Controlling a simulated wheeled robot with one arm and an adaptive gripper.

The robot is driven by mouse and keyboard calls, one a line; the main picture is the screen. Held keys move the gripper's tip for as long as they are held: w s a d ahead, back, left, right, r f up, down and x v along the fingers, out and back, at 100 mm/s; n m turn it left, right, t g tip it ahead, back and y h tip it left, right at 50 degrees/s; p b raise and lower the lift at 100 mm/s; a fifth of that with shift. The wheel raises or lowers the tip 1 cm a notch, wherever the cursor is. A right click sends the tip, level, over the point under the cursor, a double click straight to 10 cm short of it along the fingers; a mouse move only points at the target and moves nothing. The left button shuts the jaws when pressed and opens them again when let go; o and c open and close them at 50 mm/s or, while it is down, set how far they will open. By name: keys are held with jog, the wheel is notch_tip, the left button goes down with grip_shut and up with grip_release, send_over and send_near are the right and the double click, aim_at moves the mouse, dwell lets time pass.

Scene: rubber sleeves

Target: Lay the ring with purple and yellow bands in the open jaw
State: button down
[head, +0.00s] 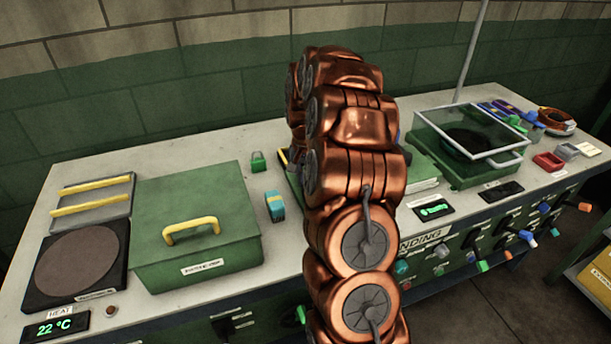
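My copper-coloured arm rises through the middle of the head view and hides part of the bench behind it. My gripper is not visible. I cannot clearly make out a ring with purple and yellow bands. Small blue-purple pieces (499,107) lie at the far right end of the bench, too small to tell their bands. A short teal piece (275,206) stands on the bench left of my arm, and a small green piece (258,162) stands behind it. I cannot identify an open jaw; something green and yellow is mostly hidden behind my arm.
A lidded green box (195,238) with a yellow handle and a round heating plate (81,262) fill the bench's left side. A green case with a raised clear lid (470,132) stands at right. Small red (548,161) and grey (567,151) blocks sit near the right end.

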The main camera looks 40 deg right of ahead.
jog(key=c, duration=1.2)
grip_release()
notch_tip(320, 180, up, 12)
jog(key=b, duration=0.3)
jog(key=shift+a, duration=0.1)
